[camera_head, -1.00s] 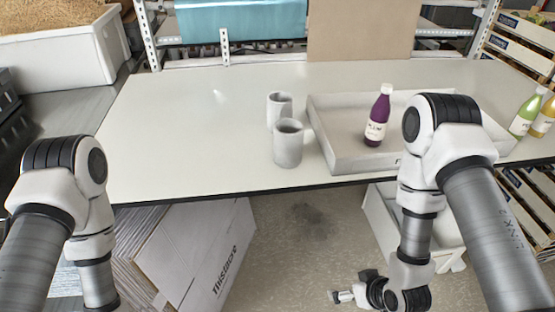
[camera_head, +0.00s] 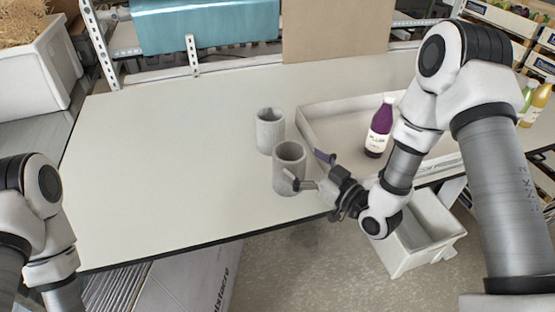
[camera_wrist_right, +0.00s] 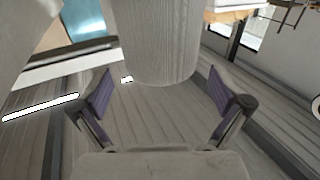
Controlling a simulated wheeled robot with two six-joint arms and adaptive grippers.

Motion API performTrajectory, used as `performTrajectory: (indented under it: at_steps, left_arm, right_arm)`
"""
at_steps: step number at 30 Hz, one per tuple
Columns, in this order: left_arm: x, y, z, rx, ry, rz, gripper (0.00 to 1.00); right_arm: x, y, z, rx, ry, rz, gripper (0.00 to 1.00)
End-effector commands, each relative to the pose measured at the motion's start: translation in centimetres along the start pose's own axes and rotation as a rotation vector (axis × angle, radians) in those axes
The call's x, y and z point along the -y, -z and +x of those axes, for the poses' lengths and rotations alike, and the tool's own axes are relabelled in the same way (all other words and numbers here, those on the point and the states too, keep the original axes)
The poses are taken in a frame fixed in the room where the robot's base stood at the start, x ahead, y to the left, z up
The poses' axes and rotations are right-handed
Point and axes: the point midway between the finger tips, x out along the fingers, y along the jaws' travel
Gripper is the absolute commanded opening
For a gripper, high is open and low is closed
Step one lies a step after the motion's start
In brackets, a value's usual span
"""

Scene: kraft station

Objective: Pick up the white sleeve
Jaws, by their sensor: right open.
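Two whitish-grey, open-topped sleeves stand upright on the table in the head view: a nearer one (camera_head: 289,164) and a farther one (camera_head: 269,131) just behind it. My left gripper is out of view.
A pale shallow tray (camera_head: 312,124) lies right of the sleeves, close to my right gripper. A purple bottle (camera_head: 378,135) stands in it. The table (camera_head: 170,160) is clear to the left. A white bin (camera_head: 408,250) is below the front edge.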

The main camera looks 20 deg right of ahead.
Motion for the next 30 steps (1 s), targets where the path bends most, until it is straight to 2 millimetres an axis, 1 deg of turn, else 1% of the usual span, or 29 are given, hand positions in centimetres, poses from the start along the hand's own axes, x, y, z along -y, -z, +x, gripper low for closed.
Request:
performTrajectory:
  at_steps: [5, 6, 9, 12, 17, 18, 22, 28, 29, 30]
  left_arm:
    - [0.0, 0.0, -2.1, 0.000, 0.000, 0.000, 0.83]
    - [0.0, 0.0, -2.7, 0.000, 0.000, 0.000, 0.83]
    - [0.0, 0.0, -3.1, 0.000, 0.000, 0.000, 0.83]
    - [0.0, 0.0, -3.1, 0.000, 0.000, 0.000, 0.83]
    - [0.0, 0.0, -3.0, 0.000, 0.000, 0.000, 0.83]
    - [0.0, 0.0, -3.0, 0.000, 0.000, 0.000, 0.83]
    - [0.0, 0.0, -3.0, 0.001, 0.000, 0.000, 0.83]
    - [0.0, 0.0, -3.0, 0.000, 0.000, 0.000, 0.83]
    - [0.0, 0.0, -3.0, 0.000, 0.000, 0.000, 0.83]
    - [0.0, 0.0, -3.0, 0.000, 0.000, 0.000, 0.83]
  right_arm:
    - [0.1, 0.7, 2.7, 0.001, 0.003, -0.002, 1.00]
    - [0.1, 0.8, 3.5, 0.001, 0.004, -0.003, 1.00]
    - [0.0, 0.4, 5.2, 0.001, 0.002, -0.001, 1.00]
    - [0.0, 0.2, 5.8, 0.001, 0.001, 0.001, 1.00]
    - [-0.1, 0.1, 5.8, 0.001, -0.001, 0.003, 1.00]
    - [0.0, 0.1, 5.8, 0.001, -0.001, 0.002, 0.89]
    - [0.0, 0.1, 5.8, 0.001, 0.000, 0.002, 0.69]
    - [0.0, 0.0, 5.8, 0.002, 0.000, 0.002, 0.70]
    - [0.0, 0.0, 5.8, 0.002, 0.000, 0.002, 0.67]
    - [0.0, 0.0, 5.8, 0.003, 0.000, 0.002, 0.67]
